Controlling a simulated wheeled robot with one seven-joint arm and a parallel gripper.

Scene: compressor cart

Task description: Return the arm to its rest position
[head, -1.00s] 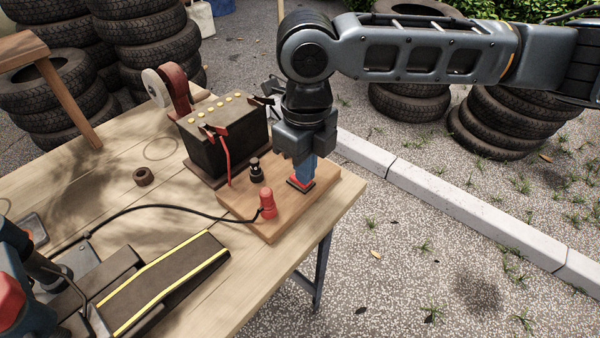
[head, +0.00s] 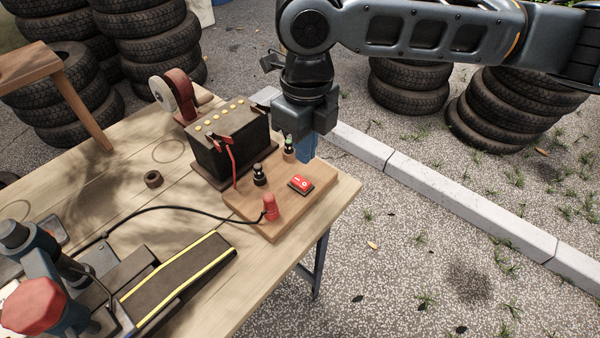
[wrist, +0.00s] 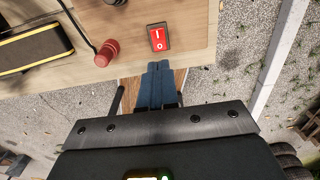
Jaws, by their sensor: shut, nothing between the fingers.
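My gripper (head: 306,150) is above the far right part of the small wooden switch board, apart from the red rocker switch. In the wrist view its two blue fingers (wrist: 155,66) are together with nothing between them. The red rocker switch (head: 301,184) is now fully visible on the board, and it also shows in the wrist view (wrist: 158,38), just beyond the fingertips. My arm reaches in from the upper right.
A dark battery (head: 232,148) with red and black clamps stands left of my gripper. The board (head: 290,225) also carries a red plug (head: 270,206) with a black cable and black knobs (head: 259,175). Tire stacks (head: 410,85) stand behind. Open pavement lies right of the table.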

